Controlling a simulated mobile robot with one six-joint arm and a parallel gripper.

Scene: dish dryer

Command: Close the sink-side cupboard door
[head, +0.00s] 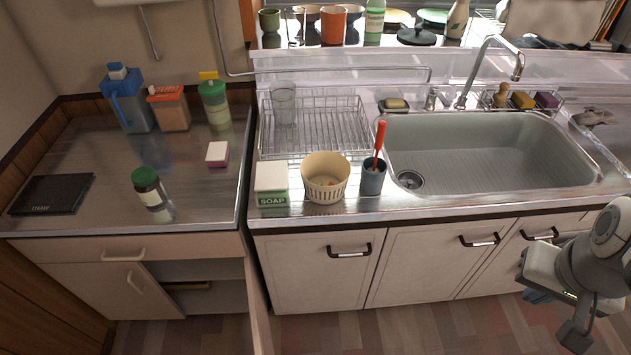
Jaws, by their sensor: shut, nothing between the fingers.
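The sink-side cupboard door (258,308) of the left cabinet stands open. It swings out toward the viewer and shows nearly edge-on beside the sink unit. Its handle is not visible. The opening (205,285) behind it shows a shelf and a dark interior. The cabinet's other door (110,290), with a pale handle, looks closed. My gripper (537,296) is at the far right in front of the sink cabinets, well apart from the open door. It looks shut and empty; its fingertips are small and partly hidden.
The sink unit's closed doors (318,270) with dark-framed handles stand right of the open door. A soap box (271,185), a cream basket (326,178) and a cup with a red-handled brush (373,178) sit near the counter edge above. The wooden floor (400,325) in front is clear.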

